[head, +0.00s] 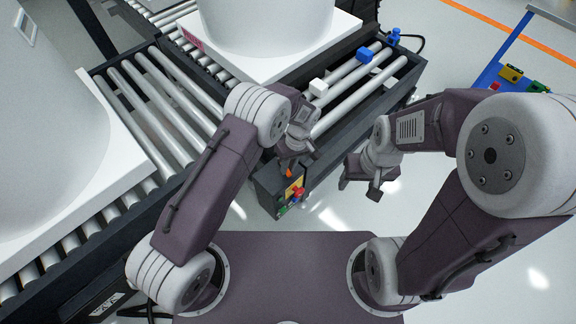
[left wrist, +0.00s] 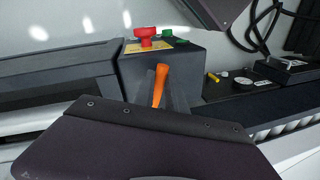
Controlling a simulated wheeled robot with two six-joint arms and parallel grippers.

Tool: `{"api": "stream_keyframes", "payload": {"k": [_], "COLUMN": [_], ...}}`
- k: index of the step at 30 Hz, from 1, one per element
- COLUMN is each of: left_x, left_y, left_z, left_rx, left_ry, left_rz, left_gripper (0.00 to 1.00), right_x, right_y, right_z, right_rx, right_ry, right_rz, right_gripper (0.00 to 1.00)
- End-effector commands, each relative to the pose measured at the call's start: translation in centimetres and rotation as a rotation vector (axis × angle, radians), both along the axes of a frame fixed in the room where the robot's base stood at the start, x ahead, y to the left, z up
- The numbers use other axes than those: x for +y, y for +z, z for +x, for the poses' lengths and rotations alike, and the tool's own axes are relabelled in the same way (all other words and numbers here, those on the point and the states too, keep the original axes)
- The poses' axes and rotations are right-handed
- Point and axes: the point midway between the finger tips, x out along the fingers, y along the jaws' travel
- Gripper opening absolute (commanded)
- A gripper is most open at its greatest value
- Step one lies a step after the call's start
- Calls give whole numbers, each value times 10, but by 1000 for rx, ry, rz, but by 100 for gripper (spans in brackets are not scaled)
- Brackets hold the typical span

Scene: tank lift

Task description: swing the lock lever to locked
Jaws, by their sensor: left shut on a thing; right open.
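The lock lever has an orange handle (left wrist: 159,84) that stands up, slightly tilted, in front of a dark control box (left wrist: 190,70) in the left wrist view. In the head view a small bit of the orange handle (head: 289,173) shows just below my left gripper (head: 292,157). My left gripper is shut on the lever, with grey finger tips on both sides of the handle. The lever's pivot and lower part are hidden behind the gripper's dark body. My right gripper (head: 361,187) is open and empty, to the right of the box and apart from it.
Roller conveyors (head: 150,100) carry large white tanks on white pallets (head: 270,62). A blue-framed table (head: 505,60) is at the right. The floor right of the box is clear.

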Motion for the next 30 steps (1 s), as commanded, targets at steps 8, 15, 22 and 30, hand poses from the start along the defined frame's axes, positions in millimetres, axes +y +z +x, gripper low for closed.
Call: {"api": "stream_keyframes", "payload": {"k": [8, 15, 22, 30], "left_x": [0, -1, -9, -16], "left_y": [0, 5, 53, 89], "left_z": [1, 1, 5, 8], "left_rx": [-2, -2, -5, -3], "left_ry": [-1, -2, -3, -2], "left_rz": [0, -1, -2, -1], "left_gripper": [38, 38, 38, 38], "right_x": [0, 0, 0, 0], "right_y": [0, 2, 22, 32], "right_z": [0, 0, 0, 0], "right_rx": [0, 0, 0, 0], "right_ry": [0, 0, 0, 0], "right_rz": [0, 0, 0, 0], "right_gripper": [63, 63, 63, 63]}}
